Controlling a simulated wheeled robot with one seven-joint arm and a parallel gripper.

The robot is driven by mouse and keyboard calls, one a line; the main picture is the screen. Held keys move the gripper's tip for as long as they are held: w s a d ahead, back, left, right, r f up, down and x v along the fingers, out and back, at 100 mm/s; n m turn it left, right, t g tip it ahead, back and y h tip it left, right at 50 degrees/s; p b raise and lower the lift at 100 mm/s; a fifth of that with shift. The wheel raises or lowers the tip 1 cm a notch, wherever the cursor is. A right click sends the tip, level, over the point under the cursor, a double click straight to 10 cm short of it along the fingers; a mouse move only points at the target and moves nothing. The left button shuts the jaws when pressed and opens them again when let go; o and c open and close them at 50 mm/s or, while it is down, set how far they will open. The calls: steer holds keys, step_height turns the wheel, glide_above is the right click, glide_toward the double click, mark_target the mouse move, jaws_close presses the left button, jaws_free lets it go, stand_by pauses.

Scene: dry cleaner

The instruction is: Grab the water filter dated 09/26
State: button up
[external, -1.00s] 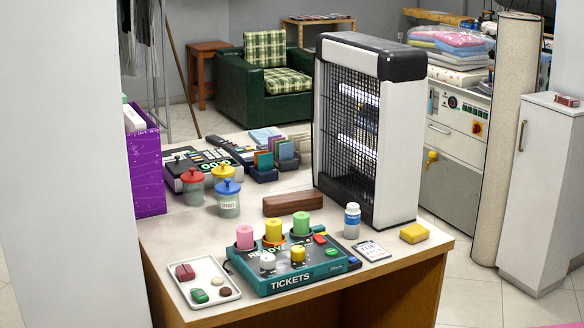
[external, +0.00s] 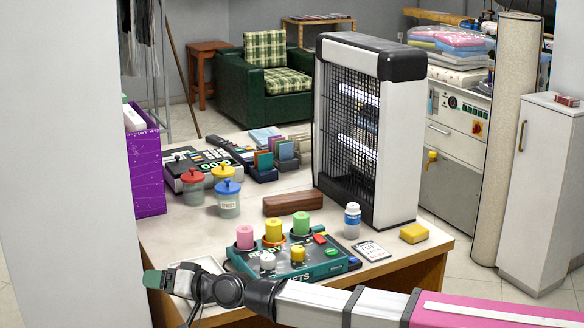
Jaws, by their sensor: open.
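I cannot make out any thing marked 09/26, and no water filter is clearly recognisable at this size. Pink (external: 245,237), yellow (external: 273,231) and green (external: 301,224) cylinders stand upright on a teal box (external: 330,268) lettered TICKETS. My gripper (external: 157,281) is at the desk's front left corner, over the near-left edge of a white tray (external: 210,263). It is open, apart from the cylinders and the bottle.
A large bug zapper (external: 345,125) stands at the desk's right. A brown wooden block (external: 293,204), a yellow sponge (external: 413,233) and a card (external: 371,251) lie nearby. Lidded jars (external: 228,198) and a purple box (external: 146,172) are at the left. Bare desk surface shows between jars and tray.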

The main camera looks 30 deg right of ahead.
steer(key=w+d+r+m+t, duration=0.2)
steer(key=w+d+r+m, duration=0.4)
steer(key=d+m, duration=0.55)
steer(key=w+d+r+m+t, duration=0.1)
steer(key=w+d+r+m, duration=0.3)
steer(key=d+r+m, duration=0.7)
steer(key=m+h, duration=0.2)
steer(key=m, duration=0.6)
glide_above(359, 220)
steer(key=v, duration=0.5)
step_height(359, 220, down, 13)
steer(key=shift+t, duration=0.3)
steer(key=f, duration=0.7)
steer(key=shift+s+d+f, duration=0.1)
steer(key=shift+d, duration=0.15)
steer(key=shift+w+a, duration=0.35)
steer(key=shift+w, duration=0.3)
steer(key=shift+x, duration=3.05)
steer(key=shift+s, duration=0.1)
steer(key=shift+c, duration=0.3)
